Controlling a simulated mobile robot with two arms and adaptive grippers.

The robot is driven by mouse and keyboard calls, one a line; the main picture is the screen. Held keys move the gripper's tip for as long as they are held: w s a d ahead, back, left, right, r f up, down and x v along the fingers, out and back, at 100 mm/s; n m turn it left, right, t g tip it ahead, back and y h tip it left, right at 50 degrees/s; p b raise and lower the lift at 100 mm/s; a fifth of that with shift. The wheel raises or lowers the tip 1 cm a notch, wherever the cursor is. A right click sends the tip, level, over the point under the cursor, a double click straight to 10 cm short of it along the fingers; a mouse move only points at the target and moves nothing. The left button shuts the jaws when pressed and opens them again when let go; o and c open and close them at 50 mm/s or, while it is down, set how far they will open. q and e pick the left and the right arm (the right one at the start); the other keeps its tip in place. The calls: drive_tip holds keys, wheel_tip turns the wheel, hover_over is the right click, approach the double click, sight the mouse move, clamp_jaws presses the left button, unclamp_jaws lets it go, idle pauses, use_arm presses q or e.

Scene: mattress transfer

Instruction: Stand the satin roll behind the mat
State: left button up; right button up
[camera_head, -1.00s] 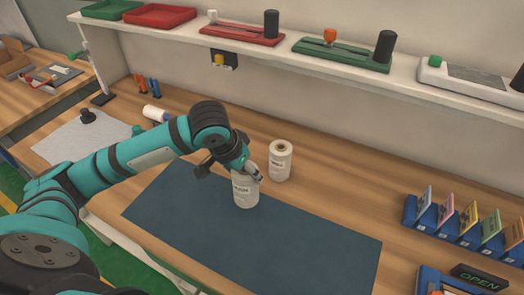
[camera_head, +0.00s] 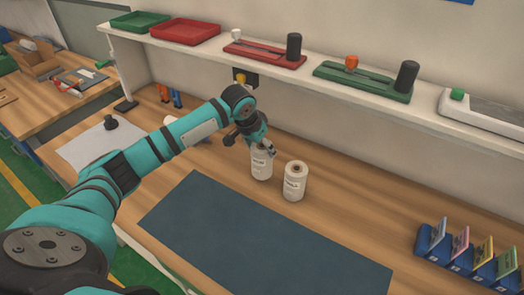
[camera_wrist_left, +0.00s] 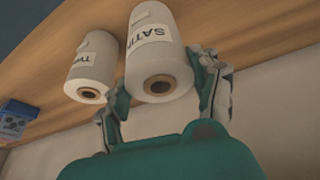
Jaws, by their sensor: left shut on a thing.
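My left gripper (camera_head: 258,148) is shut on the upper end of the white satin roll (camera_head: 262,167). The roll is upright behind the back edge of the dark blue mat (camera_head: 260,240). I cannot tell whether its base touches the table. In the left wrist view, the satin roll (camera_wrist_left: 152,45) shows its "SATIN" label and hollow core between the fingers of my left gripper (camera_wrist_left: 163,100). My right gripper is not in view.
A second white roll (camera_head: 294,183) stands close to the right of the satin roll; it also shows in the left wrist view (camera_wrist_left: 94,65). A shelf (camera_head: 330,85) with trays and tools runs above the table's back. Blue card holders (camera_head: 465,262) stand at right. The mat is bare.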

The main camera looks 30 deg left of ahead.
use_arm(q)
drive_tip(key=shift+w+a+r, duration=0.1)
drive_tip(key=shift+w+a, duration=0.05)
drive_tip(key=shift+w, duration=0.2)
wheel_tip(320, 180, down, 2)
drive_tip(key=shift+f+p, duration=0.25)
drive_tip(key=shift+p, duration=0.5)
drive_tip(key=shift+f, duration=0.6)
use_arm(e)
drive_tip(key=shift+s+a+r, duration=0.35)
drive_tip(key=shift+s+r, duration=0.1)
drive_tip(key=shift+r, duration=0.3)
use_arm(q)
drive_tip(key=o, duration=1.2)
drive_tip(key=shift+f, duration=0.2)
drive_tip(key=o, duration=0.5)
drive_tip(key=shift+o, duration=0.2)
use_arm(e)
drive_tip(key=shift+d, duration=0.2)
